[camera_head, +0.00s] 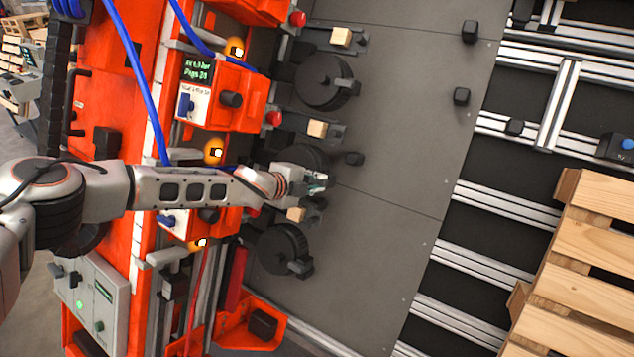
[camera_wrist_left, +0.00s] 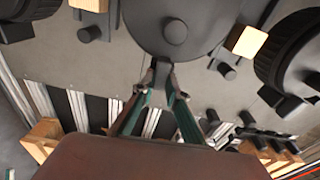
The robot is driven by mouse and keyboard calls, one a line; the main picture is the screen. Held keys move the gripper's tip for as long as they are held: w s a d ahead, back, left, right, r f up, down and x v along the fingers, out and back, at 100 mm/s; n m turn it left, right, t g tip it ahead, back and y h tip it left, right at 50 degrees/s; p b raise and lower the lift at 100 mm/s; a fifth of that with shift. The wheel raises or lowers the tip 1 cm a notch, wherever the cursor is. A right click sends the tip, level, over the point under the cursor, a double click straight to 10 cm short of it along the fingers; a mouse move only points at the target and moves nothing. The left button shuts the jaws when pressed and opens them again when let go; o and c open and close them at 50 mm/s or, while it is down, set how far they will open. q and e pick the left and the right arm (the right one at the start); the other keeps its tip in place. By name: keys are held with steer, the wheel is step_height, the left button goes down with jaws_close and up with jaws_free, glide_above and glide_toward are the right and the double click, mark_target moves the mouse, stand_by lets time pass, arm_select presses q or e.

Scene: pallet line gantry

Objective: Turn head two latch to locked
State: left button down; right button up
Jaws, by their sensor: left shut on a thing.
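Head two looks to be the middle of three dark round heads; its dark disc (camera_head: 300,157) is partly hidden behind my left gripper (camera_head: 317,182) in the head view. In the left wrist view the disc (camera_wrist_left: 178,30) shows a round hub, and a short dark latch handle (camera_wrist_left: 160,70) sticks out from its edge. My left gripper (camera_wrist_left: 160,88) is shut on this latch, with one fingertip on each side. I cannot tell from these frames whether the latch is at its locked position. My right gripper is not in view.
Similar dark heads stand above (camera_head: 322,82) and below (camera_head: 279,248) the middle one. Small wooden blocks (camera_head: 317,128) sit beside them. An orange machine frame (camera_head: 101,62) with blue hoses lies left. The grey plate (camera_head: 405,130) to the right is mostly clear, with wooden pallets (camera_head: 590,239) beyond.

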arm_select(q)
steer(key=shift+m, duration=0.4)
steer(key=c, duration=2)
jaws_free()
steer(key=v, duration=1.2)
